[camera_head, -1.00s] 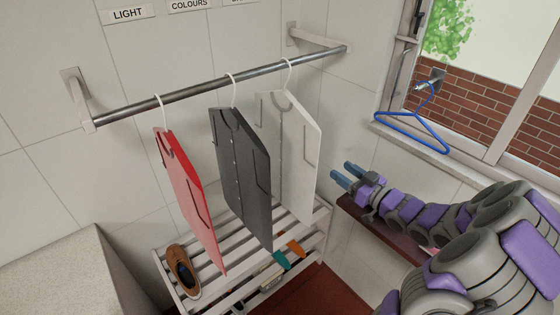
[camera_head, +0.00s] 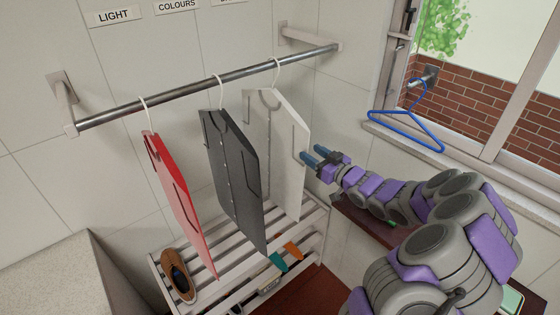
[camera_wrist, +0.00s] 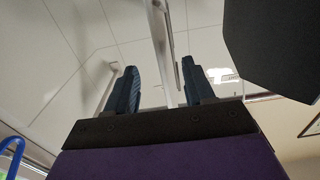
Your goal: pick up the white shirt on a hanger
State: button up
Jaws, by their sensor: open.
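The white shirt (camera_head: 288,150) hangs on a white hanger (camera_head: 277,72) at the right end of the metal rail, behind the dark grey shirt. My gripper (camera_head: 312,156) is open at the white shirt's right edge, about mid-height, with its blue fingers pointing left at the shirt. In the wrist view, a pale upright strip shows between the two fingers (camera_wrist: 160,92); it appears to be the white shirt seen edge-on. I cannot tell whether a finger touches the shirt.
A dark grey shirt (camera_head: 235,180) and a red shirt (camera_head: 180,200) hang left on the rail (camera_head: 200,88). Below is a slatted rack (camera_head: 220,268) with a brown shoe (camera_head: 177,275). A blue hanger (camera_head: 410,132) is at the window. A brown shelf (camera_head: 372,222) lies under my arm.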

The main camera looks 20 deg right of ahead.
aim_at(299, 146)
jog(key=w+a, duration=0.1)
jog(key=w, duration=0.1)
jog(key=w+a, duration=0.2)
jog(key=shift+a+r+b, duration=0.3)
jog(key=shift+r+b, duration=0.05)
jog(key=shift+r, duration=0.05)
jog(key=shift+w+d+f, duration=0.1)
jog(key=shift+w+d, duration=0.5)
jog(key=shift+d, duration=0.3)
jog(key=shift+a, duration=0.5)
jog(key=shift+c, duration=0.3)
jog(key=shift+a, duration=0.45)
jog(key=shift+c, duration=1.4)
jog(key=shift+d, duration=0.1)
jog(key=c, duration=0.3)
jog(key=shift+d, duration=0.45)
grip_shut()
jog(key=shift+a, duration=0.25)
